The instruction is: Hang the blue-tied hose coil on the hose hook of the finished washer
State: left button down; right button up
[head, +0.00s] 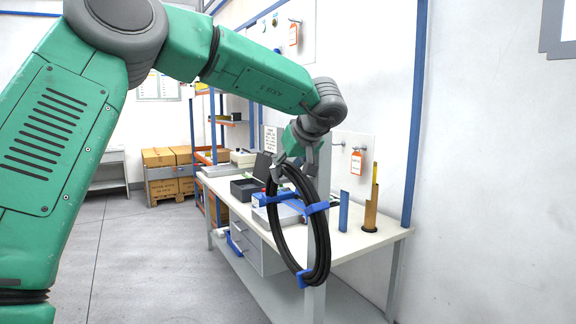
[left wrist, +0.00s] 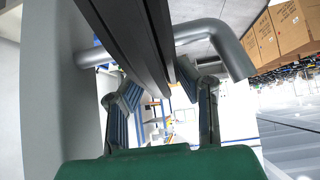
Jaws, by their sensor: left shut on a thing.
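The hose coil (head: 323,235) is a black ring of several turns with blue ties. It hangs upright from my left gripper (head: 296,160), in front of the workbench in the head view. In the left wrist view, my left gripper (left wrist: 158,92) has its fingers on either side of the black hose (left wrist: 128,40), shut on it. A grey bent bar (left wrist: 232,48) crosses behind the hose there; I cannot tell if they touch. I cannot make out the finished washer or its hose hook for certain. My right gripper is not in view.
The white workbench (head: 376,240) carries a blue upright piece (head: 344,212), a brown holder (head: 370,212) and a dark bin (head: 246,188). An orange tag (head: 357,162) hangs on the wall panel behind. Cartons (head: 158,157) stand at the back. The floor (head: 150,250) at left is clear.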

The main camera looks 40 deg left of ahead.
pick_arm(q)
jog(key=shift+s+d+r, duration=0.1)
jog(key=shift+d, duration=0.2)
jog(key=c, duration=1.2)
grip_release()
jog(key=shift+d, duration=0.3)
jog(key=shift+d+r, duration=0.1)
jog(key=shift+d, duration=0.35)
